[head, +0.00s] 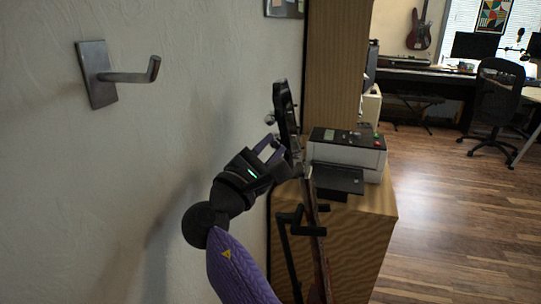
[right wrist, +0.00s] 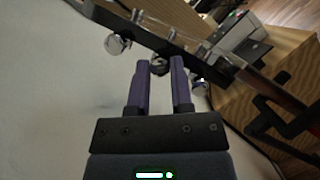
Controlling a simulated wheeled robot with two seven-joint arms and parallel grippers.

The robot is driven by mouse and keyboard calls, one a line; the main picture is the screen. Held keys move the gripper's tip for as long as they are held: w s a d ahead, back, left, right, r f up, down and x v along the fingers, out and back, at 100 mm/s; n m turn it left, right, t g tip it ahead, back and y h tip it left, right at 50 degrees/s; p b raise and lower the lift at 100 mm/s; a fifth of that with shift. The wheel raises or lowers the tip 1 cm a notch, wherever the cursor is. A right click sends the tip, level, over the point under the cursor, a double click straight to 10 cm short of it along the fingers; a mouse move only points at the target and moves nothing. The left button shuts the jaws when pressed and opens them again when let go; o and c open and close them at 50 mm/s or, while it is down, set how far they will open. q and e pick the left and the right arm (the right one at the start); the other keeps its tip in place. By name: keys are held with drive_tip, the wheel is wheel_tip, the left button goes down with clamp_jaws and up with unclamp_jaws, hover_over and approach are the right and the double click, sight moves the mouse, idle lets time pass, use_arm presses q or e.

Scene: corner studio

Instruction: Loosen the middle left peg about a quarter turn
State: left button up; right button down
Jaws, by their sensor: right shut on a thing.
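A guitar headstock (head: 284,108) stands upright, seen nearly edge-on, in the middle of the head view. In the right wrist view the dark headstock (right wrist: 185,45) crosses the top at a slant, with three round metal pegs along its near edge. My right gripper (right wrist: 159,68) is shut on the middle peg (right wrist: 159,62), whose knob shows between the purple fingertips. One outer peg (right wrist: 117,44) is to the left of the fingers and another (right wrist: 199,86) to the right, both clear. The right gripper (head: 274,150) also shows in the head view. My left gripper is out of view.
A black stand (head: 288,235) is around the guitar's lower part. Behind it a printer (head: 345,152) sits on a wooden cabinet (head: 355,235). A metal hook (head: 125,76) sticks out of the wall at left. Open wooden floor (head: 450,240) lies to the right.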

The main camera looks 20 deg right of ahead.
drive_tip(key=m+g, duration=0.2)
drive_tip(key=m, duration=0.3)
drive_tip(key=shift+a, duration=0.1)
drive_tip(key=shift+r+m+g, duration=0.1)
drive_tip(key=shift+m+g, duration=0.4)
drive_tip(key=shift+m, duration=0.6)
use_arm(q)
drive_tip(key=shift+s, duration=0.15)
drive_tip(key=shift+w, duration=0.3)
use_arm(e)
drive_tip(key=shift+m+y, duration=0.3)
drive_tip(key=shift+m, duration=0.1)
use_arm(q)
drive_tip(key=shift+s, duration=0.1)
use_arm(e)
drive_tip(key=c, duration=0.7)
unclamp_jaws()
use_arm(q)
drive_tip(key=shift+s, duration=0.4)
use_arm(e)
drive_tip(key=shift+o, duration=1)
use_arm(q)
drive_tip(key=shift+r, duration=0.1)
